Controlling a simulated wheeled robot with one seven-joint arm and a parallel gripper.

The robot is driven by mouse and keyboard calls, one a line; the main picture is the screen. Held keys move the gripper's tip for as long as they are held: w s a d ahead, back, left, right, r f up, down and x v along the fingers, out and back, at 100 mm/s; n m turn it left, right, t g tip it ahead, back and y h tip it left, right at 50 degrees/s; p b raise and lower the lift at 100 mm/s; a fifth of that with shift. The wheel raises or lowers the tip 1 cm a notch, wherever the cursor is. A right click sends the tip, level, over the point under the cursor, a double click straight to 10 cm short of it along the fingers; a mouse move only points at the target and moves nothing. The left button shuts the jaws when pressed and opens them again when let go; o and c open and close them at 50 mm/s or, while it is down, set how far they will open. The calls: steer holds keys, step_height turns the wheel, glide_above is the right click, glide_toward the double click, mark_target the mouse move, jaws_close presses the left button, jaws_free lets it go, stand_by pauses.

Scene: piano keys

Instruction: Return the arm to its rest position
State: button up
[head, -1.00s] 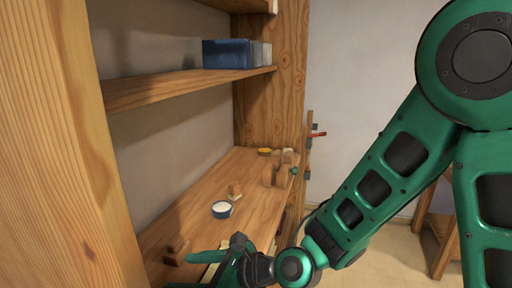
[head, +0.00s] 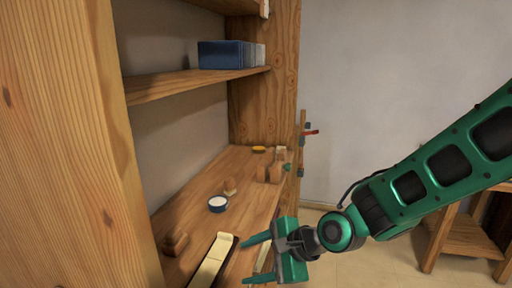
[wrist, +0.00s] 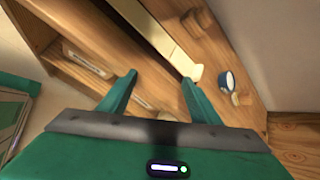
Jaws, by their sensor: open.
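My gripper (head: 250,262) is a green parallel gripper, open and empty, at the front edge of the wooden worktop in the head view. It also shows in the wrist view (wrist: 155,82), with its two fingers spread apart. My green arm reaches to it from the right. A cream piano key piece (head: 213,258) on a dark base lies on the worktop to the left of the fingers. The same cream piece shows in the wrist view (wrist: 150,30), beyond the fingertips.
A shelf (head: 190,85) above carries a blue box (head: 224,54). A wooden stand (head: 465,245) is at right. Floor between is clear.

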steer(key=s+d+n+h, duration=0.2)
steer(key=d+n+h, duration=0.35)
steer(key=d, duration=2.15)
steer(key=s+d+r+n+g+h, duration=0.1)
steer(key=s+d+r+g, duration=0.1)
steer(key=s+d, duration=0.5)
steer(key=s+d+r+n+g+h, duration=0.1)
steer(key=s+d+r+g, duration=0.1)
steer(key=s+d, duration=0.5)
steer(key=s, duration=0.3)
steer(key=shift+s+d+r+n+g+h, duration=0.2)
steer(key=shift+s+d+n+g+h, duration=0.1)
steer(key=shift+s+d+n+h, duration=0.1)
